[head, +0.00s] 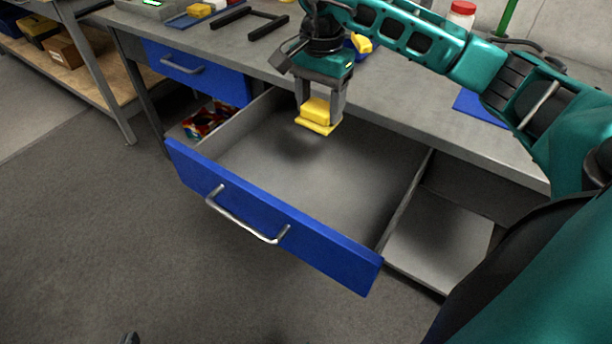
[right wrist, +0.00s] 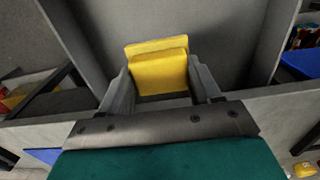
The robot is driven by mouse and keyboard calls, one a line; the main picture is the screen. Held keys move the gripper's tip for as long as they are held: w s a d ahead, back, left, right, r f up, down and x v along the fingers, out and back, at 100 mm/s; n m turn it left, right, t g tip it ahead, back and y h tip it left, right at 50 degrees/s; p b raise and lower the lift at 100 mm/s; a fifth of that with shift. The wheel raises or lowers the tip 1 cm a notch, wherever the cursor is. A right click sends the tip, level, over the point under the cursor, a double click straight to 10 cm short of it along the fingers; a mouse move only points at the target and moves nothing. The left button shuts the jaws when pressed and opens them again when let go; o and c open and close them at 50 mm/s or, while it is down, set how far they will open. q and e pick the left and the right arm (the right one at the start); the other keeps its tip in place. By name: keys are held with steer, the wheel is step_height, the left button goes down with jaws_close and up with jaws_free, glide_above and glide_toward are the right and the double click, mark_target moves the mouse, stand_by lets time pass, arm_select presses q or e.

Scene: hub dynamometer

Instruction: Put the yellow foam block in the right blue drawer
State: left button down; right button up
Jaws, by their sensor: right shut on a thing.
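The yellow foam block (head: 316,109) is held between the fingers of my right gripper (head: 320,118), above the inside of the right blue drawer (head: 340,257). That drawer is pulled far out, and its grey floor looks empty. In the right wrist view, the block (right wrist: 158,72) sits between both fingers of the right gripper (right wrist: 162,88), with the drawer's grey inside beyond. Only a small dark tip of my left gripper (head: 130,338) shows at the bottom edge of the head view, too little to tell its state.
The left blue drawer (head: 196,69) is shut. The grey workbench (head: 395,107) carries a black frame (head: 250,22), a red-lidded jar (head: 461,14) and a blue mat (head: 478,106). A lower shelf (head: 440,245) lies right of the open drawer. The floor in front is clear.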

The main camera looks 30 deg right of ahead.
step_height(320, 180, down, 14)
steer(key=shift+f+b, duration=0.2)
steer(key=shift+b, duration=0.8)
step_height(320, 180, down, 4)
steer(key=shift+f+b, duration=0.2)
steer(key=shift+b, duration=0.2)
steer(key=shift+r, duration=0.1)
steer(key=shift+f, duration=0.3)
steer(key=o, duration=1.1)
steer(key=shift+r, duration=0.15)
steer(key=shift+c, duration=0.2)
